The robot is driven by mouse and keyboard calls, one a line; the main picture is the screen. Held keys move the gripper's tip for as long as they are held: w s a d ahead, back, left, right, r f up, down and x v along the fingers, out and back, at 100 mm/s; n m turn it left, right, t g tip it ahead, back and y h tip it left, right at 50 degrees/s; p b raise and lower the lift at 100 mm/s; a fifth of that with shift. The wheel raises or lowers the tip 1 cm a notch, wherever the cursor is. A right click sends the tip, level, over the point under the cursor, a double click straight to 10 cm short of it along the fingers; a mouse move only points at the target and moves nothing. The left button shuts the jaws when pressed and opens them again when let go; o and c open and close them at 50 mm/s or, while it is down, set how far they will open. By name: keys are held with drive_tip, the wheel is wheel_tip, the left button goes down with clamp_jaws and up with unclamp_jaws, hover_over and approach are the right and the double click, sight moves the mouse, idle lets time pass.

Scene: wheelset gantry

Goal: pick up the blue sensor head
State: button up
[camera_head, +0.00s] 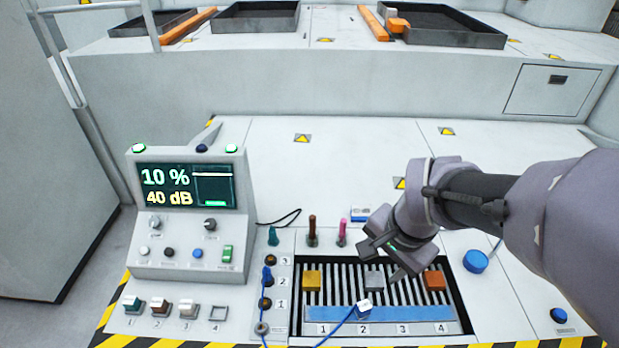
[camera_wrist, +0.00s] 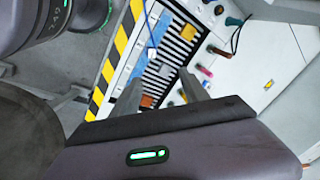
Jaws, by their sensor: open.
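The sensor head (camera_head: 365,307), a small pale block with blue on it, sits on the blue strip (camera_head: 420,313) at the front of the slotted bay, near label 2. A blue cable (camera_head: 338,327) runs from it to the left. In the wrist view a small pale block (camera_wrist: 151,53) beside the blue cable looks like this head. My gripper (camera_head: 388,262) is open and empty. It hangs above and behind the head, over the bay near the grey block (camera_head: 374,280), apart from the head. In the wrist view both fingers (camera_wrist: 160,75) show with nothing between them.
A yellow block (camera_head: 312,281) and an orange block (camera_head: 435,280) sit in the bay (camera_head: 345,270). A console with a screen (camera_head: 186,187) stands left. Small coloured heads (camera_head: 160,306) stand front left. Plugs (camera_head: 312,232) stand behind the bay. A blue knob (camera_head: 475,261) is right.

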drive_tip(key=w+f+m+g+p, duration=0.1)
drive_tip(key=w+f+m+p, duration=0.1)
drive_tip(key=w+f, duration=0.2)
drive_tip(key=m+g+p, duration=0.2)
hover_over(364, 305)
wheel_tip(364, 305, down, 7)
drive_tip(key=shift+h, duration=0.4)
drive_tip(key=f+b, duration=0.1)
drive_tip(key=f, duration=0.3)
drive_tip(key=f+b, duration=0.1)
drive_tip(key=f, duration=0.4)
drive_tip(key=f+b, duration=0.1)
drive_tip(key=f, duration=0.4)
drive_tip(key=shift+s+d, duration=0.3)
drive_tip(key=shift+d, duration=0.1)
drive_tip(key=f, duration=0.2)
drive_tip(key=f+b, duration=0.1)
drive_tip(key=f, duration=0.2)
drive_tip(key=shift+w+a+f+b, duration=0.3)
drive_tip(key=shift+a+f+b, duration=0.05)
drive_tip(key=shift+f, duration=0.05)
drive_tip(key=shift+r, duration=0.1)
clamp_jaws()
